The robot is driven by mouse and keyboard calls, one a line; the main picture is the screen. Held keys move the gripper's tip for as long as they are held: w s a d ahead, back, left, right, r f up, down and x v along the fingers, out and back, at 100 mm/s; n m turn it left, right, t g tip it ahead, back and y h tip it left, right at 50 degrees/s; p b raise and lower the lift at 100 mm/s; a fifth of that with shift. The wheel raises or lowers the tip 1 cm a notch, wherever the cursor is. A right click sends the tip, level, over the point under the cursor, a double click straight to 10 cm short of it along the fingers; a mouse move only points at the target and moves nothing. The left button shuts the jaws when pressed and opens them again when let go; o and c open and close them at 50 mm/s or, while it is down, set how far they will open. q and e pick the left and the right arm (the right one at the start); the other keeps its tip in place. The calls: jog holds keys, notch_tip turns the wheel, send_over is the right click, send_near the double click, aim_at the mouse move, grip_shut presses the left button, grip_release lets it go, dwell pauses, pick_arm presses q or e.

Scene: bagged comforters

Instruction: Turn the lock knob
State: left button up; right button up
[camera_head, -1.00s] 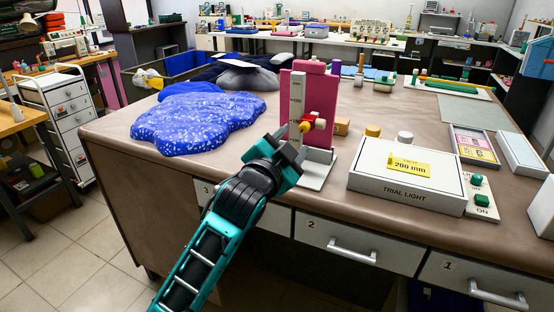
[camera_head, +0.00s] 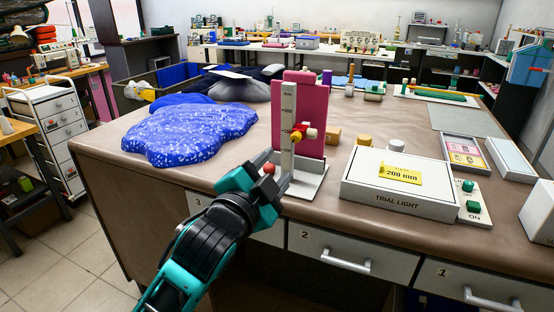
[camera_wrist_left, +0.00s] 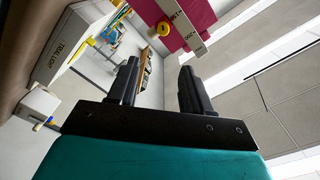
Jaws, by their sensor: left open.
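A pink upright gauge board (camera_head: 310,106) with a white scale strip (camera_head: 288,125) stands on a white base at the table's front edge. A small knob (camera_head: 302,134) in yellow, red and white sticks out from the strip; in the left wrist view its yellow and white end (camera_wrist_left: 163,28) shows at the top. A red round piece (camera_head: 269,169) shows low beside the strip, between my fingers in the picture; I cannot tell its depth. My left gripper (camera_head: 274,170) is open and empty, below and left of the coloured knob, apart from it. My right gripper is not in view.
A blue bagged comforter (camera_head: 190,132) lies left of the gauge. A white trial light box (camera_head: 400,185) with a yellow 200 mm label stands to the right, beside a switch panel (camera_head: 470,200). Drawers (camera_head: 345,250) line the table front.

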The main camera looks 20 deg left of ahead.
aim_at(294, 139)
pick_arm(q)
jog(key=w+m, duration=0.4)
jog(key=m, duration=0.4)
jog(key=w+m, duration=0.4)
jog(key=m, duration=0.4)
jog(key=w+m+b, duration=0.1)
jog(key=w+m, duration=0.3)
jog(key=m, duration=0.4)
jog(key=shift+w+a+f+m, duration=0.25)
jog(key=shift+w+m, duration=0.1)
jog(key=shift+m, duration=0.05)
jog(key=shift+c, duration=0.3)
grip_shut()
